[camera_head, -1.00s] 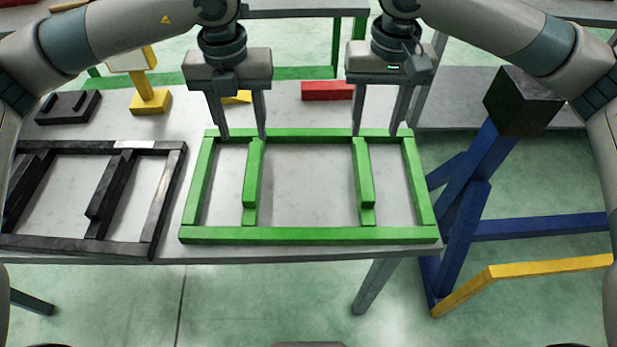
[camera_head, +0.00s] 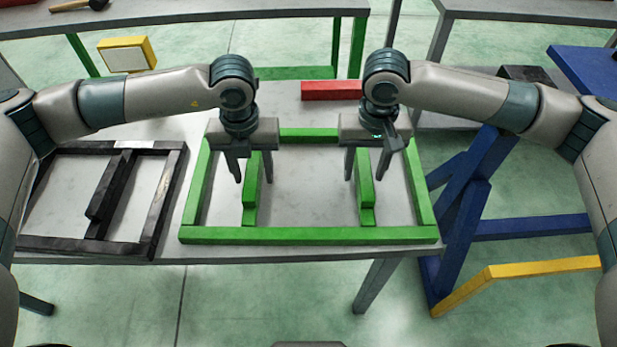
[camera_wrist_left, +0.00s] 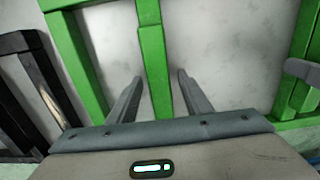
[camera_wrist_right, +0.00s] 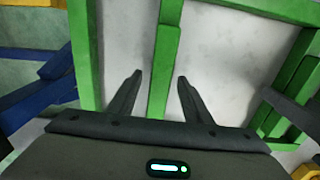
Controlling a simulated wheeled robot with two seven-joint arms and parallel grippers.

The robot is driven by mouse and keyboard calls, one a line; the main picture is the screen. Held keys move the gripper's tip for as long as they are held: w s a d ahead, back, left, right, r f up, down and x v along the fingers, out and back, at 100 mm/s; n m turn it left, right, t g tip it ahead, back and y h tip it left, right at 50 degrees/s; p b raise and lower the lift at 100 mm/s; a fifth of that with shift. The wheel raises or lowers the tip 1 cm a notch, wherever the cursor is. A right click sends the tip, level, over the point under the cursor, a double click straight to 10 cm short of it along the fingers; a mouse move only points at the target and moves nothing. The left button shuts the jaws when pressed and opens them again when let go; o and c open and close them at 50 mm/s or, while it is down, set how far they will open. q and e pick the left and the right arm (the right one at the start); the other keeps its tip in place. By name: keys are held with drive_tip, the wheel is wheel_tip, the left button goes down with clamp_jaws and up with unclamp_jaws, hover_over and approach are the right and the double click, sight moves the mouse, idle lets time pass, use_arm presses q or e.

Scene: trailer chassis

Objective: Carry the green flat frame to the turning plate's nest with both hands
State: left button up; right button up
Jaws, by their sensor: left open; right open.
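The green flat frame (camera_head: 310,235) lies flat on the grey table, with two inner crossbars running from its far rail to its near rail. My left gripper (camera_head: 254,180) is open, with its fingers on either side of the left crossbar; the left wrist view shows that bar (camera_wrist_left: 153,60) between the spread fingers. My right gripper (camera_head: 366,177) is open around the right crossbar in the same way, and the right wrist view shows that bar (camera_wrist_right: 163,70) between its fingers. Neither gripper holds the frame. I cannot make out the turning plate's nest for certain.
A black frame (camera_head: 150,205) lies close to the green frame's left. A red block (camera_head: 330,90) lies beyond its far rail. A blue stand (camera_head: 465,225) with a yellow foot bar (camera_head: 520,269) stands right of the table. A blue panel (camera_head: 590,78) is at the far right.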

use_arm(q)
drive_tip(key=shift+f, duration=0.25)
use_arm(e)
drive_tip(key=shift+f, duration=0.25)
use_arm(q)
drive_tip(key=shift+c, duration=0.6)
use_arm(e)
drive_tip(key=shift+c, duration=0.6)
use_arm(q)
clamp_jaws()
use_arm(e)
clamp_jaws()
use_arm(q)
drive_tip(key=shift+r, duration=0.15)
use_arm(e)
drive_tip(key=shift+r, duration=0.1)
